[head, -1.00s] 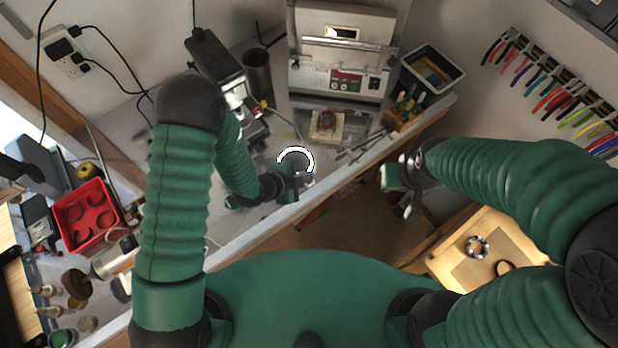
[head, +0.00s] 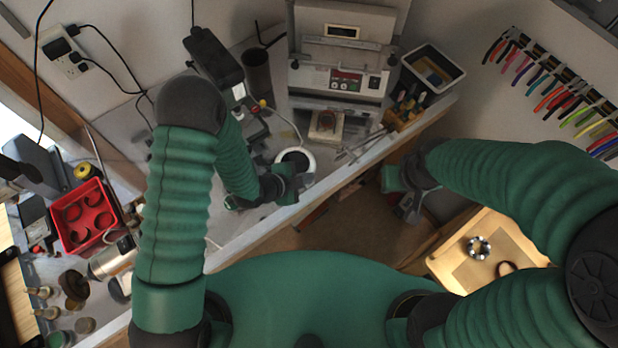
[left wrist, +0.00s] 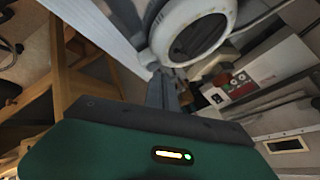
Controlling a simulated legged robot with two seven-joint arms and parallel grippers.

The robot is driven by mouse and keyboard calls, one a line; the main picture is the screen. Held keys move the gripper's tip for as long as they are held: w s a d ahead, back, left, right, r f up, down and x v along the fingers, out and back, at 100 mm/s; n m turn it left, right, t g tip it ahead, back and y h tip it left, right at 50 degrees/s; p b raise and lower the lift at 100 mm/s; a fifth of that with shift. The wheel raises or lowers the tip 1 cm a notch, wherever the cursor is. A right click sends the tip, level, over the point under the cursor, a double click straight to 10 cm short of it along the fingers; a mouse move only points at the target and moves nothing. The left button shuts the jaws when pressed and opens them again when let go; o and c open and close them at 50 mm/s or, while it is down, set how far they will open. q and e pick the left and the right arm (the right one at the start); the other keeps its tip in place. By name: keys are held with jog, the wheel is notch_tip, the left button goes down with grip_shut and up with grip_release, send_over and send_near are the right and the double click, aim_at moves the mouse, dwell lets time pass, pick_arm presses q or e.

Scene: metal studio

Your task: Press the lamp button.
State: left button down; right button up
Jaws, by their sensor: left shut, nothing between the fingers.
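The lamp (head: 296,154) is a small round white thing with a dark disc inside its rim, on the bench near its front edge. In the left wrist view the lamp (left wrist: 197,38) shows large, with a grey disc inside a white ring. No separate button can be made out. My left gripper (head: 292,184) is right at the lamp's near side, its fingers shut and empty. In the left wrist view its fingertips (left wrist: 165,82) are just below the lamp's rim; I cannot tell whether they touch. My right gripper (head: 408,204) hangs off the bench, away from the lamp; its jaws are unclear.
A grey machine with a panel (head: 340,80) stands behind the lamp. A small block with a red ring (head: 326,125) lies between them. A dark cup (head: 257,72), a black-and-white tray (head: 433,68) and a tool holder (head: 405,112) are nearby. A red bin (head: 64,238) is at left.

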pick_arm(q)
jog(key=shift+r, duration=0.4)
jog(key=shift+r, duration=0.1)
notch_tip(320, 180, up, 6)
jog(key=p, duration=0.4)
jog(key=shift+p, duration=0.3)
jog(key=shift+a, duration=0.15)
